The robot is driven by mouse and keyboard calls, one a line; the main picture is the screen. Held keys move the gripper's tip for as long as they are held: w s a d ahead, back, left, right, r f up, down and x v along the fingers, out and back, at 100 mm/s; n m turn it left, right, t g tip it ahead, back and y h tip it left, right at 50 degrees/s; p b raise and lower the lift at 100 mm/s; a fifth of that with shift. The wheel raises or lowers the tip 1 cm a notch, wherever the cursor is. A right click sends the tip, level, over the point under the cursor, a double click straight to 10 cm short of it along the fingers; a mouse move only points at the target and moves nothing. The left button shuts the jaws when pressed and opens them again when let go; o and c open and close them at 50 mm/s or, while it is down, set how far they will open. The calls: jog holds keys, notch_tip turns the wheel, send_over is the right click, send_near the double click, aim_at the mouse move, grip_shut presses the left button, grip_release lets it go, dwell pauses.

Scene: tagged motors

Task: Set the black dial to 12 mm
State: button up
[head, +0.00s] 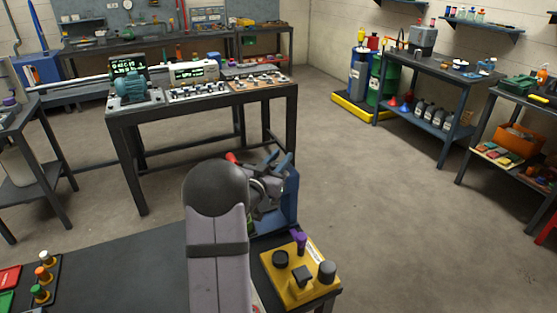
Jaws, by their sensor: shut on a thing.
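My arm reaches forward over the dark bench, and its grey and black links cover much of the middle. My gripper (268,190) is only partly in view beyond the arm's rounded black joint. It is at a blue upright device (290,203) on the bench's far side. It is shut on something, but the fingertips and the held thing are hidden. I cannot make out the black dial or any mm scale. A bit of red (231,157) shows just left of the gripper.
A yellow board (313,292) with black knobs and a purple-topped peg (300,240) lies right of my arm. Coloured pegs (41,274) stand at the bench's left. A farther table (128,116) holds a teal motor (132,86). The floor at right is clear.

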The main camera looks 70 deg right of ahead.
aim_at(271, 167)
jog(key=shift+s+a+m+g+y+p, duration=0.15)
jog(key=shift+s+m+g+y, duration=0.1)
jog(key=shift+m+g, duration=0.5)
jog(key=shift+s+d+m+g+y+p, duration=0.15)
jog(key=shift+m+g, duration=0.3)
jog(key=shift+g, duration=0.6)
jog(key=shift+s+a+m+g+y+p, duration=0.15)
jog(key=shift+m+g+y, duration=0.15)
jog(key=shift+m+g, duration=0.45)
jog(key=o, duration=1)
jog(key=shift+o, duration=0.2)
jog(key=shift+w+a, duration=0.2)
jog(key=shift+a, duration=0.25)
jog(key=shift+b+v, duration=1.05)
jog(key=shift+v, duration=2.15)
